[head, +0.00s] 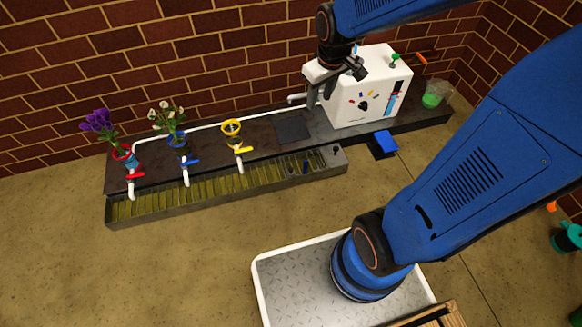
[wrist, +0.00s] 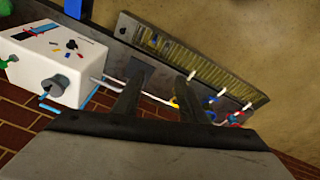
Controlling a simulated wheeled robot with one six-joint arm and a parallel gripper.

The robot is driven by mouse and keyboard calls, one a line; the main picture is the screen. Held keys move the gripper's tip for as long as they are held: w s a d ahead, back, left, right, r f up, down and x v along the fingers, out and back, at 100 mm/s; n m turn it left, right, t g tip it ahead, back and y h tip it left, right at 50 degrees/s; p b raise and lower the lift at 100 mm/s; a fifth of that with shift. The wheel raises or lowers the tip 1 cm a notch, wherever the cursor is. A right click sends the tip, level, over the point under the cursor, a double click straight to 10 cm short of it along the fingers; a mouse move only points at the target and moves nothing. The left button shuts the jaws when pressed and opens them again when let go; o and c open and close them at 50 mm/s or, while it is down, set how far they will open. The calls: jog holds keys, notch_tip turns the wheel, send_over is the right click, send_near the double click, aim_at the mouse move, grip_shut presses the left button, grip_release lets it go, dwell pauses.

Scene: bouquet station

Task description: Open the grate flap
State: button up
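A long grate trough (head: 215,190) with yellowish slats runs along the front of the dark counter. Its right end has a dark section (head: 325,158) with small dark and blue details. I cannot make out a separate flap or its handle. The trough also shows in the wrist view (wrist: 190,70), with its end at upper left. My gripper (head: 335,90) is up at the left front of the white box, above the counter and apart from the trough. In the wrist view its two fingers (wrist: 158,90) are spread with nothing between them.
The white box (head: 370,88) stands on the counter (head: 265,128), right of a dark square plate (head: 292,130). Red, blue and yellow taps (head: 240,150) hang over the trough, with flower holders behind. A blue block (head: 384,143) is in front. The floor before the trough is clear.

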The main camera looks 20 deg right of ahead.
jog(key=w+a+f+n+g, duration=0.1)
jog(key=w+f, duration=0.4)
jog(key=f, duration=0.3)
jog(key=w+a+f+n, duration=0.2)
jog(key=w+f, duration=0.3)
jog(key=f, duration=0.3)
jog(key=n+g, duration=0.2)
send_near(291, 169)
notch_tip(291, 169, down, 8)
jog(key=shift+s+a+f, duration=0.1)
jog(key=shift+c, duration=0.3)
grip_shut()
